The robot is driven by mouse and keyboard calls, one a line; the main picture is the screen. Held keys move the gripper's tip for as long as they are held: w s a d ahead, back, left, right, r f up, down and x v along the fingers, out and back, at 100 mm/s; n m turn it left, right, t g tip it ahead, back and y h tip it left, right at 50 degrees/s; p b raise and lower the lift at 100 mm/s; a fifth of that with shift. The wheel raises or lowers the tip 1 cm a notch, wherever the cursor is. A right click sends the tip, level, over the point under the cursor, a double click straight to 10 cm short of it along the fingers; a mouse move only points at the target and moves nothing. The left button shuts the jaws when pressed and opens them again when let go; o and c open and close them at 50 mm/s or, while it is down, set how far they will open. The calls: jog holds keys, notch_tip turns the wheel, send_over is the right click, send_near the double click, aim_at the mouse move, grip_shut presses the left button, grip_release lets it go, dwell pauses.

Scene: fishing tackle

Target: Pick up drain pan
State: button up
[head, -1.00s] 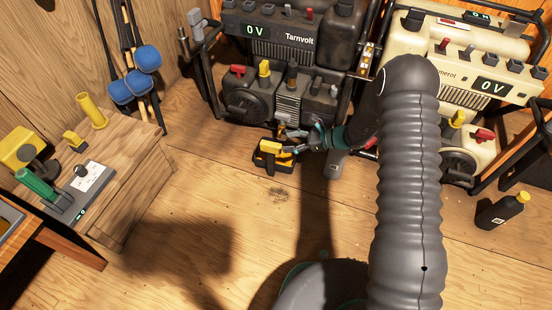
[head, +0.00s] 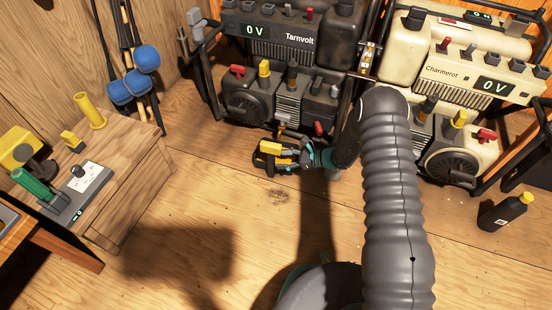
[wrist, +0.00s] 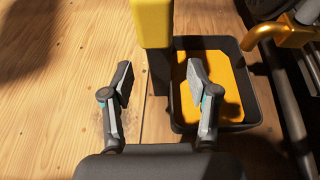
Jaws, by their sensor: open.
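The drain pan (head: 262,169) is a small black tray on the wooden floor in front of the dark generator. In the wrist view the drain pan (wrist: 255,109) lies right of centre, with orange liquid or lining inside. A yellow bar (wrist: 152,22) on a dark post rises at its left side and appears to be its handle. My gripper (wrist: 158,74) is open and empty, with the bar ahead between the lines of its fingers. The right finger covers part of the pan's inside. In the head view my gripper (head: 299,153) is at the pan's right side.
The dark Tarnvolt generator (head: 287,95) stands close behind the pan, with a brass spout (wrist: 285,32) near the pan's far edge. A cream generator (head: 455,71) and black bottle (head: 503,212) are right. A wooden crate (head: 140,205) is left. The floor in front is clear.

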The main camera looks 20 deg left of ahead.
aim_at(271, 159)
jog(key=x, duration=0.5)
jog(key=shift+a+f, duration=0.1)
jog(key=shift+a, duration=0.2)
grip_shut()
